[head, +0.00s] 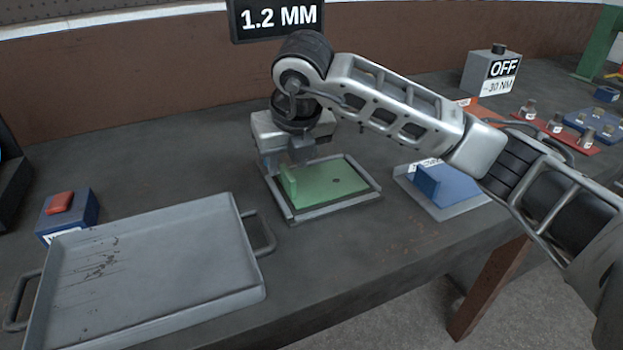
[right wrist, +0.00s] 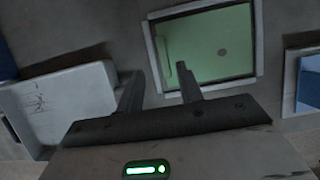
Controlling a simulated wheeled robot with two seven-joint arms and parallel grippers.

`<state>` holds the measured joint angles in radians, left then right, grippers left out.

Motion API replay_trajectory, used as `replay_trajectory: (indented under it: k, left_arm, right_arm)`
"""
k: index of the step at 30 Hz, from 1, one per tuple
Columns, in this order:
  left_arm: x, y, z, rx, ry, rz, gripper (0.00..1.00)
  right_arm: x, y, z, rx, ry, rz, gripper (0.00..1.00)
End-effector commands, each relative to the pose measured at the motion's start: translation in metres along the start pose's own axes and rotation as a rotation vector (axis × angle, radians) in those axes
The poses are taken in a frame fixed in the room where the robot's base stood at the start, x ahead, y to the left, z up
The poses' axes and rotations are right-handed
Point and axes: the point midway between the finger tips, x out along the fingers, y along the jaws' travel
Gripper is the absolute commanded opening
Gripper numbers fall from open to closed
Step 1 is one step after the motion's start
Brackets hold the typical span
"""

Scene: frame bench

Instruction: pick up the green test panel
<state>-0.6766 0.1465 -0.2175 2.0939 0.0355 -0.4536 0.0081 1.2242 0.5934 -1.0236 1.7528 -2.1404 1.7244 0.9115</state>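The green test panel (head: 335,182) lies flat in a grey rectangular frame (head: 296,217) on the bench, with an upright green tab at its left edge. It also shows in the right wrist view (right wrist: 213,45), with a small dark round spot on it. My right gripper (head: 290,160) is above the panel's left end, near the tab. My left gripper is out of view.
A grey tray (head: 165,265) with handles stands at the front left. A blue block with a red top (head: 62,203) is behind it. A blue panel (head: 455,187) lies right of the frame, under my right forearm. A grey box marked OFF (head: 480,72) stands at the back right.

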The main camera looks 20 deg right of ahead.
Motion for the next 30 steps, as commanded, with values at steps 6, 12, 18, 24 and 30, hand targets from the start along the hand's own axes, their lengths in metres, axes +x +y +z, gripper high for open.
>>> replay_trajectory:
  k: [6,12,18,24,30]
  left_arm:
    - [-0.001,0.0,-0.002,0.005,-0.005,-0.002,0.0]
    - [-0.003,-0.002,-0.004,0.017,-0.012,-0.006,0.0]
    - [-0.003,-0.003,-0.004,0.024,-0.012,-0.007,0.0]
    - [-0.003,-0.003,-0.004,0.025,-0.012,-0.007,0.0]
    - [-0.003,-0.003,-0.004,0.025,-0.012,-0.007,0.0]
  right_arm:
    - [0.015,-0.003,0.002,0.001,0.003,0.0,0.36]
    - [0.046,-0.007,0.004,0.0,0.004,0.001,0.36]
    - [0.057,-0.007,0.004,-0.002,0.0,0.001,0.36]
    - [0.057,-0.007,0.004,-0.002,0.0,0.001,0.25]
    - [0.057,-0.007,0.004,-0.002,0.0,0.001,0.0]
